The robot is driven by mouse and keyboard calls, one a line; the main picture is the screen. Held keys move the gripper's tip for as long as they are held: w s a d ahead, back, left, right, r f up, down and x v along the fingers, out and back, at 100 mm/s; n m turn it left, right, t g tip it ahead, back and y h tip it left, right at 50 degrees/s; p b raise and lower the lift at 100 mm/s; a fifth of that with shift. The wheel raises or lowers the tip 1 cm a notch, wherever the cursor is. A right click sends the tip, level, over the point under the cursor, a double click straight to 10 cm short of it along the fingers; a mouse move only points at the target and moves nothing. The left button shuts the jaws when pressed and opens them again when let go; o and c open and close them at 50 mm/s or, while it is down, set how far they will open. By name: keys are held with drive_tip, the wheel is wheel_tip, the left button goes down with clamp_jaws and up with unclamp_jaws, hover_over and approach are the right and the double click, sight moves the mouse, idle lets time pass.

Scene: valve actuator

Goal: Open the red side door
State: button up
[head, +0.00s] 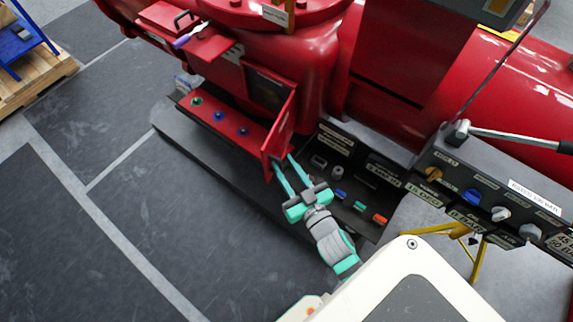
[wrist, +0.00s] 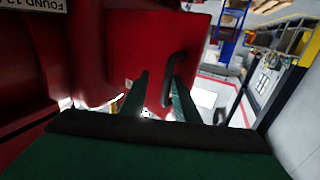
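The red side door (head: 282,132) stands swung out from the red housing, with a dark opening (head: 267,92) showing to its left in the head view. In the wrist view, the door (wrist: 150,45) fills the upper middle, with a black handle (wrist: 174,70) on its face. My gripper (head: 283,161) is at the door's lower right side, teal fingers pointing at it. In the wrist view, my gripper (wrist: 158,88) has its fingers apart. The handle lies between them, closer to the right finger; whether it touches is unclear.
A black tray with coloured parts (head: 345,190) lies right of my gripper. A control panel with knobs (head: 490,205) is farther right, above a yellow stand (head: 478,262). A red ledge with coloured knobs (head: 219,117) is left of the door. Dark floor at lower left is clear.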

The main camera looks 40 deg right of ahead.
drive_tip(key=s+a, duration=0.1)
drive_tip(key=s, duration=1)
drive_tip(key=shift+a, duration=0.35)
drive_tip(key=shift+w, duration=0.1)
drive_tip(key=s+a+f+n+g+y, duration=0.1)
drive_tip(key=s+a, duration=0.3)
drive_tip(key=a, duration=0.8)
drive_tip(key=s+a+f+n+g+y, duration=0.1)
drive_tip(key=s+a, duration=0.3)
drive_tip(key=a, duration=0.7)
drive_tip(key=shift+s+a+f+y, duration=0.15)
drive_tip(key=shift+s+a+y, duration=0.25)
drive_tip(key=shift+y, duration=0.2)
